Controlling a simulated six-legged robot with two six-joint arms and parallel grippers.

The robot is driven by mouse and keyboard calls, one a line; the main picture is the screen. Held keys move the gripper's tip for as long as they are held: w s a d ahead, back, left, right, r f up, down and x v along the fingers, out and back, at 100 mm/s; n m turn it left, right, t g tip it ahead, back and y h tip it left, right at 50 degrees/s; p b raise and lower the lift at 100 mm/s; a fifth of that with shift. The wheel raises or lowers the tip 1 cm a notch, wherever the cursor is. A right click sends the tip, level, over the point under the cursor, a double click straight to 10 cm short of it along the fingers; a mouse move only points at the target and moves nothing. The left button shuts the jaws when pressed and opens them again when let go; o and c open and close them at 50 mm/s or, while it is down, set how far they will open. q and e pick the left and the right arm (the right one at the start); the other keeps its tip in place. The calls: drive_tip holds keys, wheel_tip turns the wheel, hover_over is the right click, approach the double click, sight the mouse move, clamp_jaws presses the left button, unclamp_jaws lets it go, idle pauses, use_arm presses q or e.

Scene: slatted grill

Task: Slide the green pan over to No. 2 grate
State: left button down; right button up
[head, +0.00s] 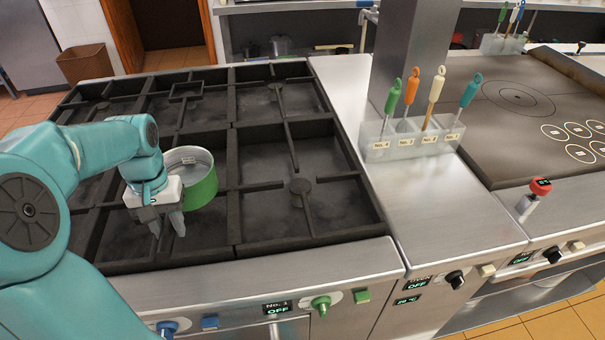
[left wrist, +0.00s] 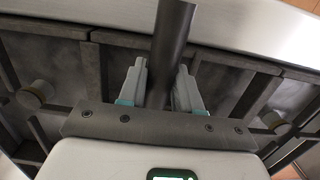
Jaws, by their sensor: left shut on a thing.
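The green pan (head: 203,188), with a pale metal inside, sits on the black slatted grates (head: 232,205), left of the divider between the two front sections. My left gripper (head: 168,228) is at the pan's near-left side, and the gripper hides part of it. In the left wrist view, a dark round bar, seemingly the pan's handle (left wrist: 172,40), runs between the fingers of the left gripper (left wrist: 160,88), which is shut on it. The front panel shows a No. 1 label (head: 277,306); I cannot read a No. 2 label on it. My right gripper is not in view.
The front-right grate section (head: 305,190) is empty. A clear holder (head: 408,140) with several coloured-handled tools stands on the steel counter (head: 440,210) beside a steel column (head: 412,50). A flat hotplate (head: 515,150) lies further right.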

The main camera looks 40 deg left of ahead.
use_arm(q)
drive_tip(key=shift+s+a, duration=2.1)
drive_tip(key=shift+s, duration=0.25)
drive_tip(key=shift+s+a, duration=0.25)
drive_tip(key=shift+s, duration=0.05)
drive_tip(key=c, duration=0.7)
unclamp_jaws()
drive_tip(key=shift+f, duration=0.1)
wheel_tip(320, 180, up, 16)
drive_tip(key=w+a+p, duration=0.1)
drive_tip(key=p, duration=0.1)
drive_tip(key=shift+a, duration=0.2)
